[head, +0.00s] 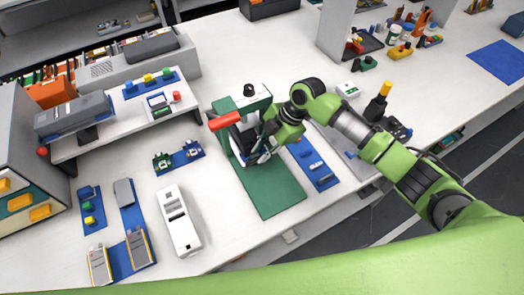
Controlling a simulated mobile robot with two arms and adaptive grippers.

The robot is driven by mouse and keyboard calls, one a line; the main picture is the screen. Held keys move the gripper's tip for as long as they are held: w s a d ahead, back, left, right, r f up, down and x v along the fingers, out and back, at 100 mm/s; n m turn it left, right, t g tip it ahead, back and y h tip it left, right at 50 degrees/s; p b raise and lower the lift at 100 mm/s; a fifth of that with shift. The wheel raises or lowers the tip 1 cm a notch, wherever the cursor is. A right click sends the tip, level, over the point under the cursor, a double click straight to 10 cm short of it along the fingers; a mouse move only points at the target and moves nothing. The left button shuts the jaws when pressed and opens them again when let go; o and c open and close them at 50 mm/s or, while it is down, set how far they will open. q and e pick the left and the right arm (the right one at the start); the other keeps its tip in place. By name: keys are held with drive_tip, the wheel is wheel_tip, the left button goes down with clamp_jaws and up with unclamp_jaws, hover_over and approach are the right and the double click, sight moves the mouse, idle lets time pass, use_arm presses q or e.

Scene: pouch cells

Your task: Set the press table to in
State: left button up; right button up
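The press (222,107) is a green frame with a black knob (249,90) on top and a red handle (226,121) reaching out to the left. A flat green plate (270,196) extends from its foot toward the front edge of the bench. My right gripper (258,156) comes in from the right and is at the press, just under its upper beam. Its fingers are small and partly hidden against the press, so I cannot tell whether they are open or touch anything. The press table cannot be made out clearly behind the gripper. My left gripper is not in view.
A white device (179,222) stands left of the green plate. Blue mats with small parts lie at the left, and another blue mat (322,176) lies to the right. A dark tool with a yellow top (384,88) stands behind my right arm. Bare white bench shows between them.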

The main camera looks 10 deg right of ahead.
drive_tip(key=shift+d+r, duration=0.1)
drive_tip(key=v, duration=1.1)
drive_tip(key=shift+r, duration=0.3)
drive_tip(key=shift+d, duration=0.15)
